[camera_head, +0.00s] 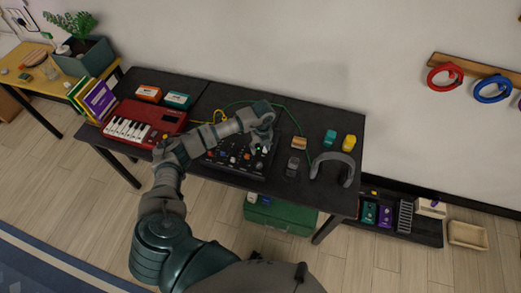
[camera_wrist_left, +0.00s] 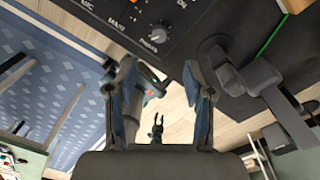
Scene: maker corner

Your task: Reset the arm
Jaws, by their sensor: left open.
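My left arm reaches in from the bottom of the head view and bends right over the black table. Its left gripper (camera_head: 262,118) is above the back part of the black mixer (camera_head: 236,160), partly covering it. In the left wrist view the two fingers of the left gripper (camera_wrist_left: 160,100) are spread apart with nothing between them. The mixer (camera_wrist_left: 135,25) shows past the fingertips there, with an orange knob and a grey knob. I cannot tell the exact height of the gripper above it. My right gripper does not clearly show.
A red keyboard (camera_head: 145,123) stands left on the table, with orange and teal boxes behind. A grey headband (camera_head: 333,162), a dark small object (camera_head: 292,166) and small coloured blocks lie right. A green case (camera_head: 282,216) is below. A green cable runs behind the arm.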

